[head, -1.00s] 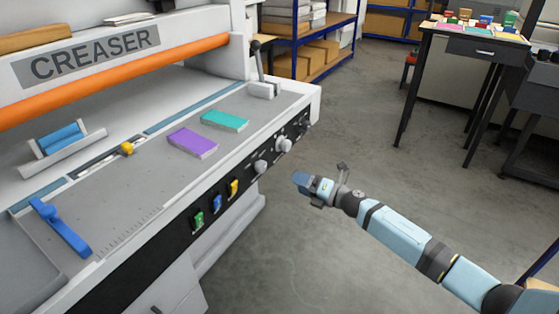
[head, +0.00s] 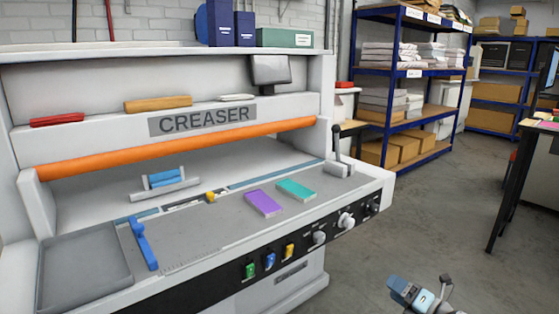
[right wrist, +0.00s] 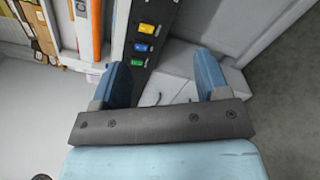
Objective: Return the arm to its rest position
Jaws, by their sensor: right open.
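My right gripper (head: 414,294) is at the bottom right of the head view, in the free space in front of the creaser. In the right wrist view its two blue fingers (right wrist: 166,82) stand wide apart with nothing between them. Beyond the fingers are the creaser's front panel and pale lower body. The gripper touches nothing that I can see. Most of my right arm is below the edge of the head view. My left gripper is in neither view.
The creaser (head: 208,230) fills the left, with a purple block (head: 263,203) and a teal block (head: 297,190) on its bed. A lever (head: 340,150) stands at its right end. A blue shelf rack (head: 412,70) is behind. A dark table (head: 512,190) stands at right. Grey floor (head: 420,225) between is clear.

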